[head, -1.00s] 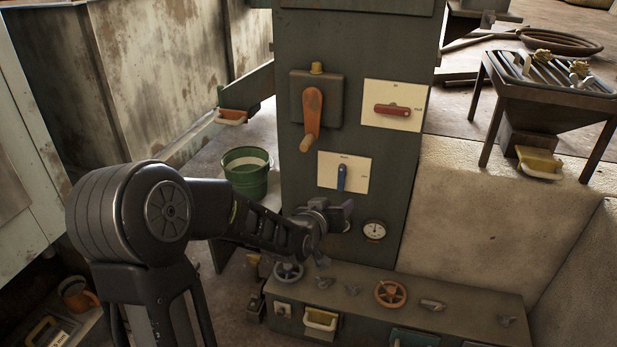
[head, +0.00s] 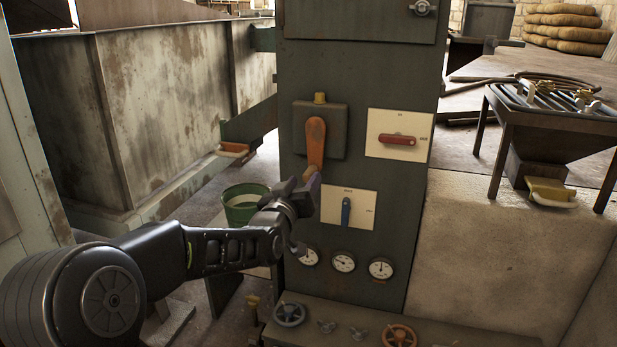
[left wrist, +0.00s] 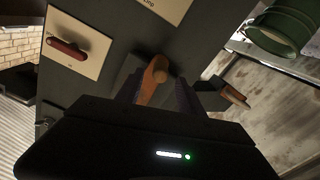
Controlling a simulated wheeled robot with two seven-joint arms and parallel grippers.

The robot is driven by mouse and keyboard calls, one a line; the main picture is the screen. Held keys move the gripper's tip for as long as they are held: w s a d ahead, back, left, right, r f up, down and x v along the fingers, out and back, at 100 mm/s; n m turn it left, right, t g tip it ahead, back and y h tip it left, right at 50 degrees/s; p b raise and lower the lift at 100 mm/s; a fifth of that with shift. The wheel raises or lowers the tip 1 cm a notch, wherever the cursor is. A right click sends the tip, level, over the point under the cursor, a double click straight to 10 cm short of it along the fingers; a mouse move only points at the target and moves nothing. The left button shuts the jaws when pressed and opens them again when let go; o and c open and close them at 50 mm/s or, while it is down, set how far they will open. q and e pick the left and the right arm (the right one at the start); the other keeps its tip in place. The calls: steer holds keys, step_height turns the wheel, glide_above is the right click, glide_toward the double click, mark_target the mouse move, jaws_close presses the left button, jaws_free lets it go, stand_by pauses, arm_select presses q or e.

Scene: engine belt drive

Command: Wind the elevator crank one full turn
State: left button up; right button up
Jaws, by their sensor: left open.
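The crank (head: 316,140) is an orange lever on a dark grey box (head: 337,120) high on the cabinet front. It hangs down, and its handle end is at the bottom, partly hidden by my gripper in the head view. My left gripper (head: 308,188) is at the crank's lower end, with its fingers pointing up. In the left wrist view the orange crank (left wrist: 152,78) shows between the two dark fingers of the open gripper (left wrist: 157,92). I cannot tell whether a finger touches it. My right gripper is not in view.
A red switch (head: 397,140) and a blue switch (head: 346,211) sit on cream plates beside and below the crank. Gauges (head: 344,262) and a ledge with handwheels (head: 398,335) lie lower. A green bucket (head: 240,212) stands behind my arm. A grill table (head: 545,110) is at right.

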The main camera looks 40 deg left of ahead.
mark_target(306, 178)
arm_select(q)
steer(key=shift+b+x, duration=0.3)
steer(key=shift+x, duration=2)
steer(key=shift+c, duration=0.3)
jaws_close()
